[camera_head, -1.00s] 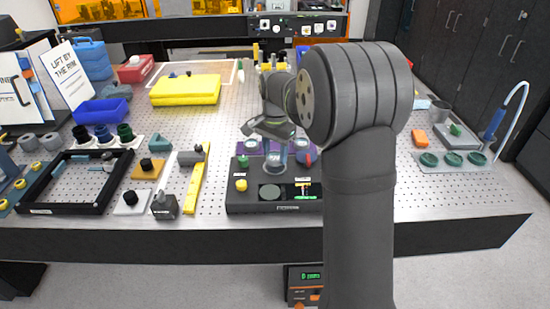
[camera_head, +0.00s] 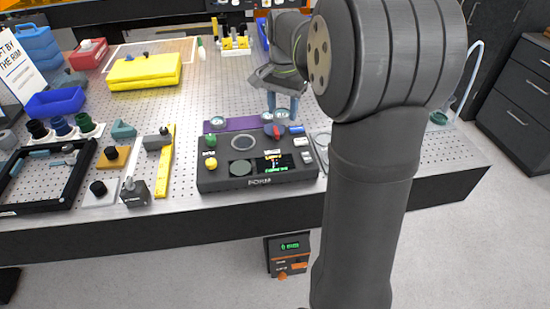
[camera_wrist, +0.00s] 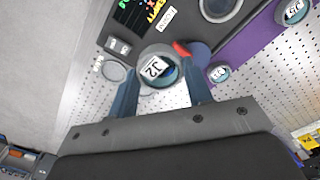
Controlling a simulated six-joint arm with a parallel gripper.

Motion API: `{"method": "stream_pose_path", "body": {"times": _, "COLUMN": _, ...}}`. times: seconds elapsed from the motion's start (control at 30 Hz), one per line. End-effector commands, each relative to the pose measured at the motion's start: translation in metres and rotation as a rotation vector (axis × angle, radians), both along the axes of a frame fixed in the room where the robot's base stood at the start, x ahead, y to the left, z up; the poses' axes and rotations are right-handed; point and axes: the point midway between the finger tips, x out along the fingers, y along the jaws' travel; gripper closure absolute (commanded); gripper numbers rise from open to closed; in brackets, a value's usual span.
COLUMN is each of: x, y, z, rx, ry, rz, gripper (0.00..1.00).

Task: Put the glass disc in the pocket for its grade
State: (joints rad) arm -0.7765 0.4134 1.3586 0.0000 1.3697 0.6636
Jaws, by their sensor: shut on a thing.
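My gripper (camera_head: 283,112) is shut on a glass disc (camera_wrist: 158,70) with a white, partly legible label. In the wrist view its two blue-grey fingers (camera_wrist: 160,88) stand on either side of the disc. In the head view the gripper is behind the right part of the black instrument (camera_head: 257,184), and the disc is hard to make out. Two more labelled discs, one left (camera_head: 217,122) and one beside the gripper (camera_head: 268,117), sit on the purple strip (camera_head: 241,124). A green round pocket (camera_head: 438,118) shows right of my arm; my arm hides the area around it.
The instrument carries a green knob, a yellow knob, a round window (camera_head: 243,142) and a lit screen (camera_head: 273,163). A yellow case (camera_head: 145,71), blue bin (camera_head: 56,101) and black frame (camera_head: 45,180) lie left.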

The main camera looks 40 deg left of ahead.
Motion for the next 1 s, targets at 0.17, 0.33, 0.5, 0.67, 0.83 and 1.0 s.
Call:
{"method": "stream_pose_path", "body": {"times": 0.17, "x": 0.000, "y": 0.000, "z": 0.000, "rx": 0.000, "ry": 0.000, "rz": 0.000, "gripper": 0.78}}
{"method": "stream_pose_path", "body": {"times": 0.33, "x": 0.000, "y": 0.000, "z": 0.000, "rx": 0.000, "ry": 0.000, "rz": 0.000, "gripper": 0.78}}
{"method": "stream_pose_path", "body": {"times": 0.5, "x": 0.000, "y": 0.000, "z": 0.000, "rx": 0.000, "ry": 0.000, "rz": 0.000, "gripper": 0.78}}
{"method": "stream_pose_path", "body": {"times": 0.67, "x": 0.001, "y": -0.001, "z": 0.000, "rx": 0.000, "ry": 0.000, "rz": 0.000, "gripper": 0.78}}
{"method": "stream_pose_path", "body": {"times": 0.83, "x": 0.013, "y": -0.022, "z": -0.003, "rx": 0.000, "ry": 0.001, "rz": 0.002, "gripper": 0.78}}
{"method": "stream_pose_path", "body": {"times": 1.0, "x": 0.040, "y": -0.076, "z": -0.009, "rx": 0.000, "ry": 0.000, "rz": 0.014, "gripper": 0.78}}
